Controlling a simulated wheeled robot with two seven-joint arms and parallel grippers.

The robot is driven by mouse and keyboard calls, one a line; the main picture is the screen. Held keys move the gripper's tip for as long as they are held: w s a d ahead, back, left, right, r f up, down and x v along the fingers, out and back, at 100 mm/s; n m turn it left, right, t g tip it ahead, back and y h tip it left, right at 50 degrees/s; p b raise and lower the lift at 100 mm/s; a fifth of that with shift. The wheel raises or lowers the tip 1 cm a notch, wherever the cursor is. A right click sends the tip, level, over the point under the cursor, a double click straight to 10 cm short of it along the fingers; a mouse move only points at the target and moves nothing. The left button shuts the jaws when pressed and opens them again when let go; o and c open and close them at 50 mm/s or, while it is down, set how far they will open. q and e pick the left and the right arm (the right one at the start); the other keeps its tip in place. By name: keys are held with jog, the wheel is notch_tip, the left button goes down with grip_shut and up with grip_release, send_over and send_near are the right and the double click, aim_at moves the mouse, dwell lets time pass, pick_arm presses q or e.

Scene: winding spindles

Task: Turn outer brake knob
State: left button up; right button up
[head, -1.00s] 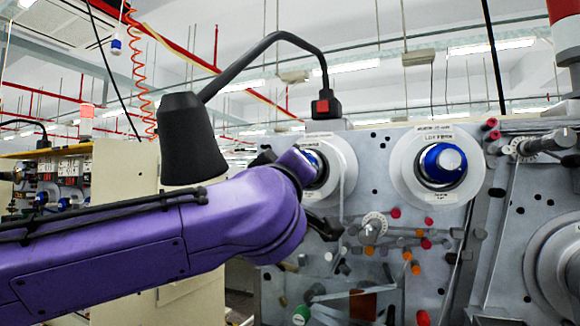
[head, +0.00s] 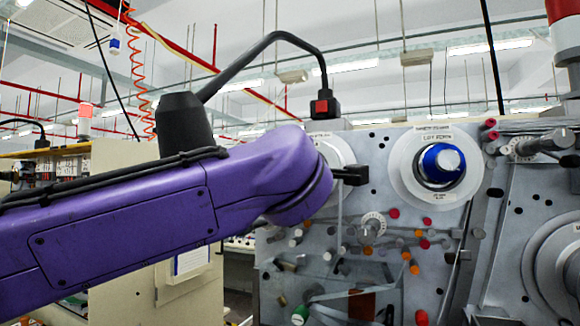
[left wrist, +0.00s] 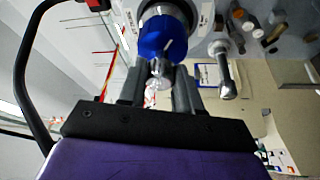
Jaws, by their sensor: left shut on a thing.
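In the left wrist view, a blue spindle (left wrist: 163,35) sticks out of the machine panel, with a small silver brake knob (left wrist: 160,68) at its end. My left gripper (left wrist: 160,77) has one finger on each side of the knob and is shut on it. In the head view, my purple forearm and wrist hide this spindle and knob. Only part of the spindle's white disc (head: 338,150) and a black part of my left gripper (head: 350,174) show there. A second blue spindle (head: 441,163) with a pale end stands to the right, clear of my arm. My right gripper is not in view.
Below the spindles, the grey panel (head: 400,290) carries several coloured rollers and pegs. In the left wrist view, a silver post (left wrist: 226,78) stands to the right of the gripper.

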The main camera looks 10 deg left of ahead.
pick_arm(q)
jog(key=shift+f, duration=0.1)
dwell(0.3)
jog(key=o, duration=1)
jog(key=shift+o, duration=0.2)
jog(key=shift+s, duration=0.1)
jog(key=b+v, duration=0.5)
jog(key=v, duration=0.5)
jog(key=shift+s, duration=0.2)
jog(key=shift+d, duration=0.1)
